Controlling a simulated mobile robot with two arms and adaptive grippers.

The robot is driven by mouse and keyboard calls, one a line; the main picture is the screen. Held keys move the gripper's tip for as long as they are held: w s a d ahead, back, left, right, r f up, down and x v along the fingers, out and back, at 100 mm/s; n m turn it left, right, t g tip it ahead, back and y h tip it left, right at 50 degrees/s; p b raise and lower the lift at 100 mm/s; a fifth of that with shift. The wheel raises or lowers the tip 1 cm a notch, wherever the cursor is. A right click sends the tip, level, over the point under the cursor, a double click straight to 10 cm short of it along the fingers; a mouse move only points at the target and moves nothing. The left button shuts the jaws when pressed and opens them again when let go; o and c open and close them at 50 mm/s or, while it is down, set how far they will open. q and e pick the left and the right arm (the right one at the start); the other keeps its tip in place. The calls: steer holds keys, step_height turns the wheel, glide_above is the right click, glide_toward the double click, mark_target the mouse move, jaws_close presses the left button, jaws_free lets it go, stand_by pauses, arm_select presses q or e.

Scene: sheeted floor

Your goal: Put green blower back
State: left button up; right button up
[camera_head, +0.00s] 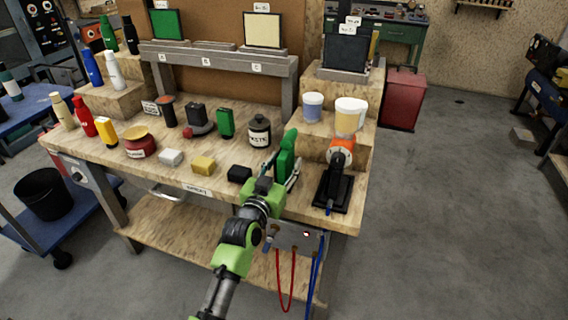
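The green blower (287,158) stands roughly upright at the front right of the workbench, its narrower top tilted to the right. My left arm comes in from the bottom, left of centre. Its gripper (284,182) is at the lower part of the blower, with a grey finger along the blower's right side, and appears shut on it. The gripper hides the blower's lower end, so I cannot tell whether it touches the bench top. My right gripper is not in view.
The workbench (135,172) carries bottles, small blocks and jars. A black cube (239,174) lies left of the gripper. An orange-and-black tool (340,160) on a black stand (327,196) is close on the right. Two tubs (348,117) sit on a raised block.

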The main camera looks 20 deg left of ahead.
arm_select(q)
steer(key=shift+r, duration=0.15)
steer(key=s, duration=1.2)
steer(key=shift+a+r, duration=0.15)
steer(key=shift+a, duration=0.2)
stand_by(0.5)
